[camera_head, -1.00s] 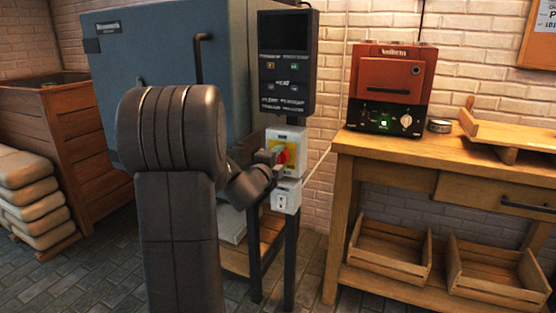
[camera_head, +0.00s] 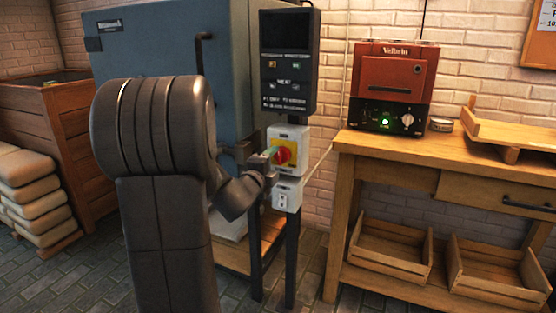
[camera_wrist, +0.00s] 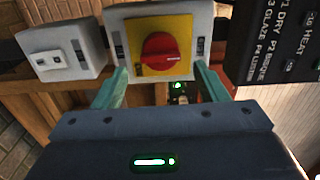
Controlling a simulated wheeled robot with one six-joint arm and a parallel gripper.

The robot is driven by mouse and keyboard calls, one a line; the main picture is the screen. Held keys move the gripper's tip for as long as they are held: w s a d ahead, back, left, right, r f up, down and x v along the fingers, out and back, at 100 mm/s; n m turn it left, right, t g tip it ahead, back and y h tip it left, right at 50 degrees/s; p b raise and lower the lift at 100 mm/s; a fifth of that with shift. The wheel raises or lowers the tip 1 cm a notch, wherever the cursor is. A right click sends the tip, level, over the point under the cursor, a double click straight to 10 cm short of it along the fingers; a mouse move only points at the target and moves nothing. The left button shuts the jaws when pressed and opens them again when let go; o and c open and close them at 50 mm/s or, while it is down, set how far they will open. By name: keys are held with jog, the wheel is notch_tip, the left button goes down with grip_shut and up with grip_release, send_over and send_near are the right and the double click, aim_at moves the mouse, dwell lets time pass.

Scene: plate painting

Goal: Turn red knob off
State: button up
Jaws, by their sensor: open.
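The red knob (camera_head: 282,155) sits on a yellow plate on a pale grey switch box (camera_head: 292,134), mounted on a post below a dark control panel. In the wrist view the knob (camera_wrist: 165,57) is round with a raised grip, and the yellow plate (camera_wrist: 139,32) shows around it. My gripper (camera_head: 264,155) is just left of the knob in the head view. In the wrist view its two greenish fingers (camera_wrist: 158,84) are spread apart with nothing between them, on either side of the knob's lower part in the picture. I cannot tell any contact.
A white socket box (camera_head: 286,195) is below the switch box. The dark control panel (camera_head: 288,62) is above it, beside the large blue-grey kiln (camera_head: 160,62). A wooden bench (camera_head: 400,150) with a red device (camera_head: 392,72) stands to the right.

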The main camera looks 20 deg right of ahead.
aim_at(280, 158)
jog(key=v, duration=0.9)
jog(key=shift+p, duration=0.35)
jog(key=shift+s, duration=0.1)
jog(key=b+x, duration=0.1)
jog(key=x, duration=1.3)
jog(key=shift+a, duration=0.1)
